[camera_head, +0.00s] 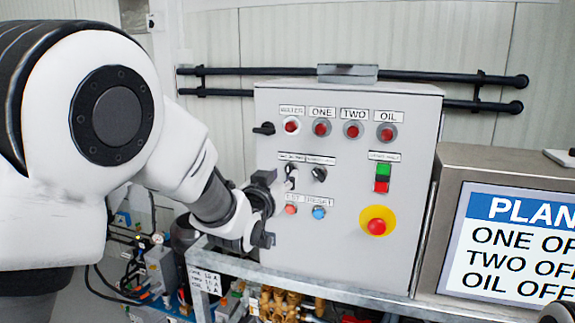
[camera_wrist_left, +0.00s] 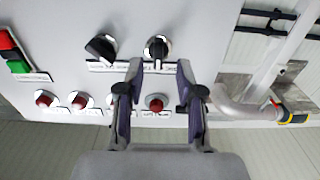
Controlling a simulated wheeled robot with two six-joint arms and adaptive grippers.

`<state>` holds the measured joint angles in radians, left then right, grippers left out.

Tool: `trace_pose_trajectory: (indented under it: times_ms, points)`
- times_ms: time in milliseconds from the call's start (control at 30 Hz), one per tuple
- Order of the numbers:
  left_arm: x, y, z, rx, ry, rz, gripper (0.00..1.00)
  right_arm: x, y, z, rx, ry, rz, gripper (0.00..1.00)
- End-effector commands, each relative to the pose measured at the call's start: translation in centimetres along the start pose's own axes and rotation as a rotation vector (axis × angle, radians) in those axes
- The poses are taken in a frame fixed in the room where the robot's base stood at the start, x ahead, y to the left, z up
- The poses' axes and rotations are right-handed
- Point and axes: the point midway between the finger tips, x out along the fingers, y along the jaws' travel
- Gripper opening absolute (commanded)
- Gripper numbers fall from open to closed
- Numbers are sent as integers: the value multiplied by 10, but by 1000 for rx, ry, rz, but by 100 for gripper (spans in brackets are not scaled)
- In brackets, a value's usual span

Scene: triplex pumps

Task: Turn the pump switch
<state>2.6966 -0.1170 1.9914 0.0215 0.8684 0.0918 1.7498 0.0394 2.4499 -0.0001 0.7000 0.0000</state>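A grey control panel (camera_head: 335,225) fills the middle of the head view. Two black rotary switches sit side by side on it, the left switch (camera_head: 291,176) and the right switch (camera_head: 319,174); their labels are too small to read surely. My left gripper (camera_head: 266,208) is open at the panel's left side, close to the left switch and partly hiding that area. In the left wrist view, turned upside down, the left switch (camera_wrist_left: 157,49) lies just beyond and between the open fingers (camera_wrist_left: 159,78). The right switch (camera_wrist_left: 101,47) is beside it. No contact is clear.
Red lamps labelled WATER (camera_head: 291,127), ONE, TWO and OIL line the top. A green-red button pair (camera_head: 383,178), a red emergency stop (camera_head: 376,226) and a blue button (camera_head: 319,212) are nearby. A screen (camera_head: 515,245) stands right; a metal rail (camera_head: 300,283) runs below.

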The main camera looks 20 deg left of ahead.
Motion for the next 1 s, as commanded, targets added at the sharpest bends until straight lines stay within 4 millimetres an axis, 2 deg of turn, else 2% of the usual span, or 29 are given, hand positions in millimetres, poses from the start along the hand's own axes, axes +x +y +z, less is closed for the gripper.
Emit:
trace_pose_trajectory:
  times_ms: [33, 200, 467, 500, 567, 1000]
  points:
    - [10, 0, -4, 0, -2, 0, 36, -10, 0, 0, 0, 0, 0, 40]
    - [32, 0, -2, 0, -1, 1, 36, -18, 0, 0, 1, 0, 0, 40]
    - [34, 0, 1, 0, -2, 0, 36, -16, 0, 0, 1, 0, 0, 40]
    - [34, 0, 1, 0, -2, 0, 22, -16, 0, 0, 1, 0, 0, 40]
    - [34, 0, 1, 0, -2, 0, 1, -16, 0, 0, 1, 0, 0, 40]
    - [34, 0, 2, 25, -2, 0, 0, -13, 0, 0, 1, 0, 0, 40]
